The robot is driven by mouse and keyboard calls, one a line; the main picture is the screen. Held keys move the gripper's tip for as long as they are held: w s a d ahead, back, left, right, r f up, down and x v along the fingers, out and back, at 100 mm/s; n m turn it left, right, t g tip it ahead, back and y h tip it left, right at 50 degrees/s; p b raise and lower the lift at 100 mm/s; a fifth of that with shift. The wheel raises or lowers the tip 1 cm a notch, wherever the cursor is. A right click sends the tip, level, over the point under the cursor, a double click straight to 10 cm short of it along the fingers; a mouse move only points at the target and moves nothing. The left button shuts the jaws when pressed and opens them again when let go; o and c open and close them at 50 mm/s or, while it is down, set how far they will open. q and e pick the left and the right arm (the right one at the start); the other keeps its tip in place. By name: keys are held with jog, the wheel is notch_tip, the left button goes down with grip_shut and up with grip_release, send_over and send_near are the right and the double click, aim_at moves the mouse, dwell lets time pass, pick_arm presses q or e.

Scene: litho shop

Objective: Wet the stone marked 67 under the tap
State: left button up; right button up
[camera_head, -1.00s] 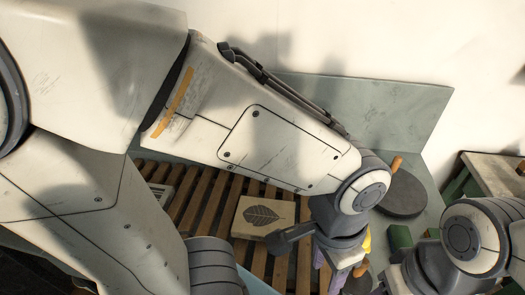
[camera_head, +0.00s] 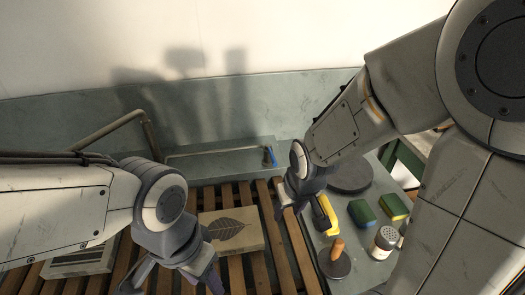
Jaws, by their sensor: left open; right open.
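A pale stone with a dark leaf print (camera_head: 232,232) lies flat on the wooden slats. Another grey-white slab (camera_head: 82,264) lies at the lower left, partly hidden by my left arm. No number 67 is readable on either. A bent pipe (camera_head: 108,130), perhaps the tap, rises at the back left; its lower part is hidden by my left arm. My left gripper (camera_head: 172,280) is open and empty, just left of the leaf stone. My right gripper (camera_head: 290,204) is open above the slats, to the right of the leaf stone and near a yellow tool (camera_head: 325,217).
A blue-handled fitting (camera_head: 268,156) stands at the back of the trough. On the right ledge are a dark disc (camera_head: 350,177), green blocks (camera_head: 362,213), a yellow-green sponge (camera_head: 394,207), a shaker (camera_head: 384,243) and a wooden-knobbed disc (camera_head: 335,264). Wooden slats (camera_head: 290,265) are bare at lower middle.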

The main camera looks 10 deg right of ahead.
jog(key=w+d+f+m+t, duration=0.1)
jog(key=w+d+f+t, duration=0.1)
jog(key=w, duration=0.3)
jog(key=w+d+f+m+t, duration=0.1)
jog(key=w+d+f, duration=0.15)
jog(key=w, duration=0.25)
jog(key=m+t+h, duration=0.1)
jog(key=m+t, duration=0.1)
jog(key=t, duration=1)
send_near(270, 147)
jog(key=w+p, duration=0.2)
jog(key=w, duration=0.2)
jog(key=shift+w+p, duration=0.3)
jog(key=shift+w, duration=0.05)
jog(key=shift+a, duration=0.1)
jog(key=shift+c, duration=0.2)
grip_shut()
